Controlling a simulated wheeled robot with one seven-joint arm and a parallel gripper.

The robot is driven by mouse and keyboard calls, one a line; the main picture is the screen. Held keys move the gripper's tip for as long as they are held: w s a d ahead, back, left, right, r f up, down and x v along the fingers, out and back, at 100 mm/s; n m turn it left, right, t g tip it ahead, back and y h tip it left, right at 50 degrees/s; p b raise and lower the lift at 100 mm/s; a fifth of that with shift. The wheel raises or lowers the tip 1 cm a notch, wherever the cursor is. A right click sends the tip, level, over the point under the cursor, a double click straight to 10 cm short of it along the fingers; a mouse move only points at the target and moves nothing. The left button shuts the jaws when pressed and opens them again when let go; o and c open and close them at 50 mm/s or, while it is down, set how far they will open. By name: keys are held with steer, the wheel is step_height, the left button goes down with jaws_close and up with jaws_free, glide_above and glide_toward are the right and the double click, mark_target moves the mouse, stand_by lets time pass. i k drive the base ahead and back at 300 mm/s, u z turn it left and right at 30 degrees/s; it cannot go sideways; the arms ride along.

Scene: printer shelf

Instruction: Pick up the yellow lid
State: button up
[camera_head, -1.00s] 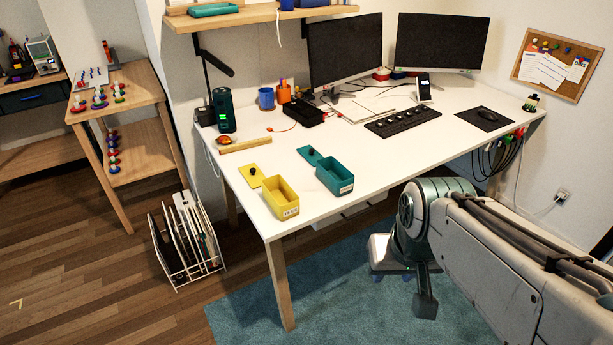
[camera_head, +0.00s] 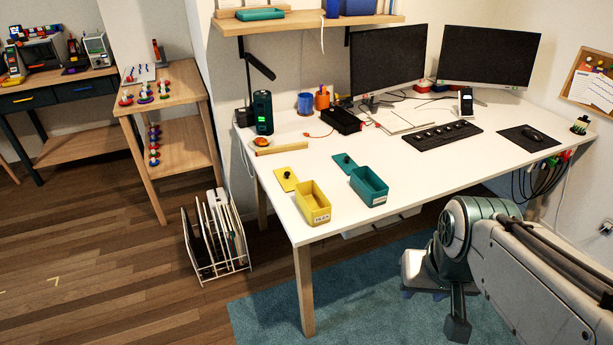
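The yellow lid (camera_head: 286,179) lies flat on the white desk near its left edge, with a small black knob on top. Just in front of it stands the open yellow box (camera_head: 313,204) with a white label. My gripper (camera_head: 428,292) hangs at the lower right, below the level of the desk top and in front of the desk, well apart from the lid. Its fingers are mostly hidden by my arm, so I cannot tell whether it is open.
A teal lid (camera_head: 344,163) and teal box (camera_head: 369,187) stand right of the yellow pair. A wooden bar (camera_head: 282,148) lies behind the yellow lid. A white rack (camera_head: 215,240) stands on the floor left of the desk (camera_head: 422,174). A wall shelf (camera_head: 300,22) overhangs the back.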

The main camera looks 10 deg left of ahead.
mark_target(287, 179)
steer(key=u, duration=2)
steer(key=i, duration=1.6)
steer(key=z, duration=2.45)
steer(key=i, duration=0.5)
steer(key=z, duration=0.05)
